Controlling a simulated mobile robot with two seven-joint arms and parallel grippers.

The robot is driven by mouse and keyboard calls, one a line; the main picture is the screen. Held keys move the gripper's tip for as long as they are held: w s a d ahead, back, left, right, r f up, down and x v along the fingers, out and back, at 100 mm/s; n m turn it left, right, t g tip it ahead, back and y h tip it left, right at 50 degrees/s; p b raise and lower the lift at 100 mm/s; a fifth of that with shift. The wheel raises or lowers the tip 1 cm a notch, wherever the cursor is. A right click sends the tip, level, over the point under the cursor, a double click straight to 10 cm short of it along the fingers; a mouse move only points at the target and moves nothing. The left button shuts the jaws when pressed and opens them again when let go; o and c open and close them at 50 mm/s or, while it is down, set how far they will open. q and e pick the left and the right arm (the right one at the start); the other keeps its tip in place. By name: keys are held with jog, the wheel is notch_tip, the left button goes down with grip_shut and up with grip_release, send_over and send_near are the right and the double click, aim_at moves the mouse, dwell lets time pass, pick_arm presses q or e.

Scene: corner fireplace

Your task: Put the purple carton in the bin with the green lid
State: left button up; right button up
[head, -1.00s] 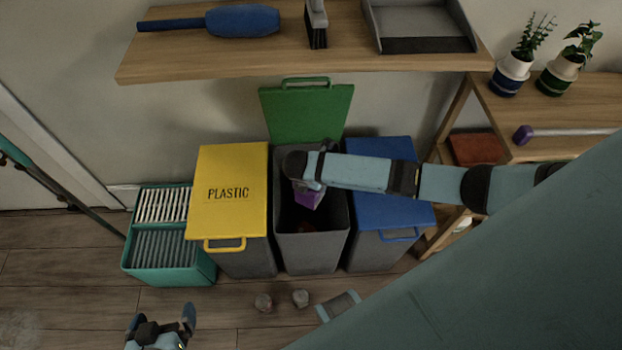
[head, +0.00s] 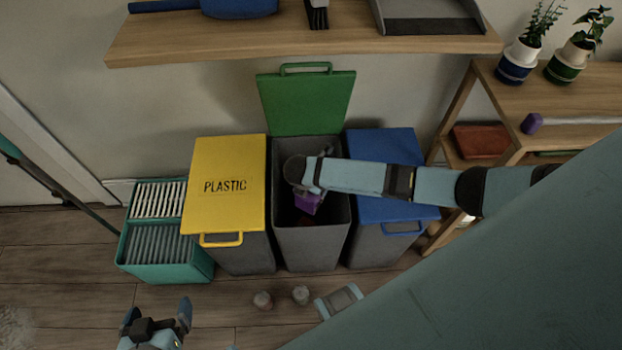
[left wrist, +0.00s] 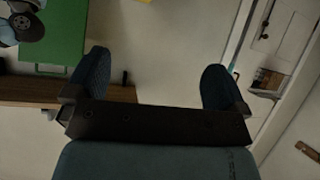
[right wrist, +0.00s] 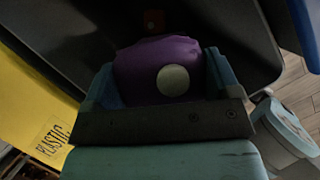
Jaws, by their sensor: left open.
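The purple carton (head: 308,204) is at the open mouth of the grey bin (head: 312,248) whose green lid (head: 306,101) stands raised behind it. In the right wrist view the carton (right wrist: 150,65), with a pale round spot, sits between both fingers of my right gripper (right wrist: 165,80), which is shut on it. The dark bin interior lies beyond. In the head view the right arm partly covers the carton and gripper. My left gripper (head: 157,314) is open and empty, low at the left; its spread fingers (left wrist: 155,88) show in the left wrist view.
A yellow-lidded bin (head: 225,180) marked PLASTIC stands left and a blue-lidded bin (head: 383,210) right. A teal crate (head: 160,262) is further left. A wooden shelf (head: 200,45) hangs above. Small items (head: 300,294) lie on the floor in front. A reddish thing shows inside the open bin.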

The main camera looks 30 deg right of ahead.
jog(key=shift+o, duration=1.1)
jog(key=shift+r, duration=0.1)
pick_arm(q)
jog(key=r+p, duration=0.1)
jog(key=p, duration=0.2)
jog(key=shift+s+a, duration=0.1)
pick_arm(e)
jog(key=v, duration=1.3)
jog(key=shift+r, duration=0.3)
jog(key=shift+s+a, duration=0.1)
jog(key=shift+a, duration=0.05)
